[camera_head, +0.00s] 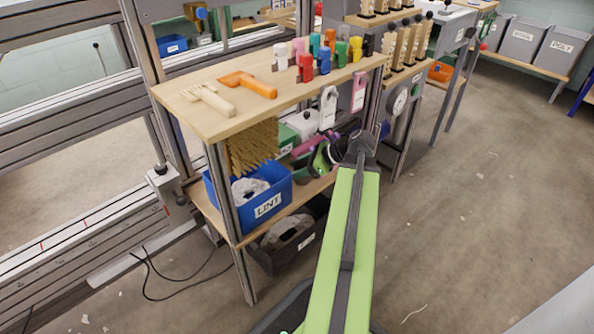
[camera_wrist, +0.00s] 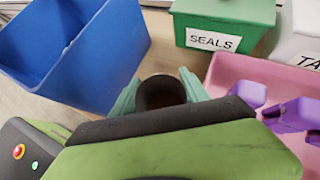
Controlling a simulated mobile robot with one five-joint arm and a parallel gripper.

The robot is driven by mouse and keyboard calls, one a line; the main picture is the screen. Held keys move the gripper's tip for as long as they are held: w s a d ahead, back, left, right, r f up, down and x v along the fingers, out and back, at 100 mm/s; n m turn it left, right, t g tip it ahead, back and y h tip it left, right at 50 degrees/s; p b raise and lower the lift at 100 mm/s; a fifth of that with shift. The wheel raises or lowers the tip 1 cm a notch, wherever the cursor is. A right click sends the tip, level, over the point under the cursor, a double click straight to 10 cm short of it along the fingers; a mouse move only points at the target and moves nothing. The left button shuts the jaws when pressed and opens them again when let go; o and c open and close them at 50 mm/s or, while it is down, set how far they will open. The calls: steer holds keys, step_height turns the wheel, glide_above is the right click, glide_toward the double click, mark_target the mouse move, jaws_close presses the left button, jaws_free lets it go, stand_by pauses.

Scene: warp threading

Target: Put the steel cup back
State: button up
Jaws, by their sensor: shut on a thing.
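My gripper (camera_wrist: 158,88) shows in the wrist view as two teal fingers. They are shut on a dark, round, hollow cup (camera_wrist: 160,95), which I take to be the steel cup. Its open mouth faces the camera, with a brownish inside. The lower part of the cup is hidden behind my wrist. In the head view my arm reaches toward the lower shelf, and the gripper and cup cannot be made out clearly there.
In the wrist view, a blue bin (camera_wrist: 95,55) is at left, a green SEALS box (camera_wrist: 222,15) beyond, and a pink tray (camera_wrist: 235,70) with purple pieces at right. In the head view, the wooden upper shelf (camera_head: 215,125) overhangs the blue LINT bin (camera_head: 270,188).

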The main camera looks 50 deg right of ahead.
steer(key=o, duration=1.5)
steer(key=shift+s+d+r+p, duration=0.1)
steer(key=shift+s+r+p, duration=0.05)
steer(key=shift+r+p, duration=0.3)
steer(key=p+v, duration=0.4)
steer(key=v, duration=0.2)
steer(key=shift+s+d+r, duration=0.15)
steer(key=shift+s, duration=0.3)
steer(key=shift+s, duration=0.1)
